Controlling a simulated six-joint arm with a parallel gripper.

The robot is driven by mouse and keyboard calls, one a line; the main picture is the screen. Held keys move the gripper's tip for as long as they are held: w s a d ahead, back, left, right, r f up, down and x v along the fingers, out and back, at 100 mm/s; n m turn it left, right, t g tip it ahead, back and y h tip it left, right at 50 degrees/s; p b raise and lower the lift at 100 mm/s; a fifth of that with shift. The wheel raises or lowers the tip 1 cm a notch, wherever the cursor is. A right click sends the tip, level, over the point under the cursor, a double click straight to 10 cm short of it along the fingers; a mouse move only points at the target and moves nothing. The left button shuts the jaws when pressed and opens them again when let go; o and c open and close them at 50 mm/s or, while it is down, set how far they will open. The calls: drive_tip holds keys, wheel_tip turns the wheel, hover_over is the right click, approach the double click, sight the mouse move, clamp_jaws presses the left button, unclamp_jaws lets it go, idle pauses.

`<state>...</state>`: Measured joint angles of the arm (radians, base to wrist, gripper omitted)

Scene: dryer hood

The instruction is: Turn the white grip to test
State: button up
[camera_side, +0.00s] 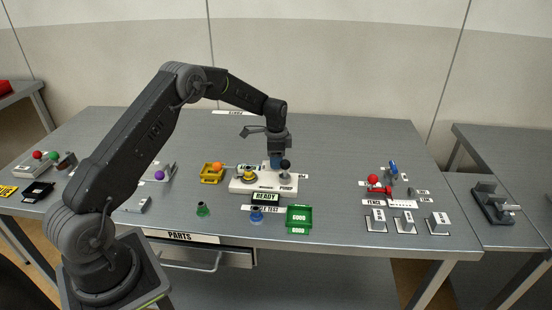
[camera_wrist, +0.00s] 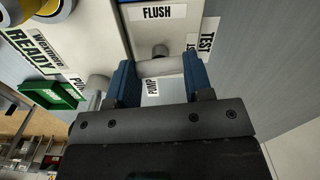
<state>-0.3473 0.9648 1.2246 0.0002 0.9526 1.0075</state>
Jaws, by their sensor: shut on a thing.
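The white grip (camera_wrist: 161,67) shows in the wrist view as a pale bar between my blue fingertips. My gripper (camera_wrist: 158,80) is shut on it, one finger at each end. A small grey round post (camera_wrist: 160,50) shows just beyond the bar. I cannot tell which label the grip points to. In the side view my gripper (camera_side: 276,163) is down at the white box (camera_side: 262,187); the grip is hidden there.
A READY sign (camera_side: 265,199) and green GOOD tray (camera_side: 299,219) lie in front.

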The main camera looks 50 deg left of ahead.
drive_tip(key=shift+m, duration=0.6)
drive_tip(key=o, duration=0.9)
wheel_tip(320, 180, up, 14)
idle(0.3)
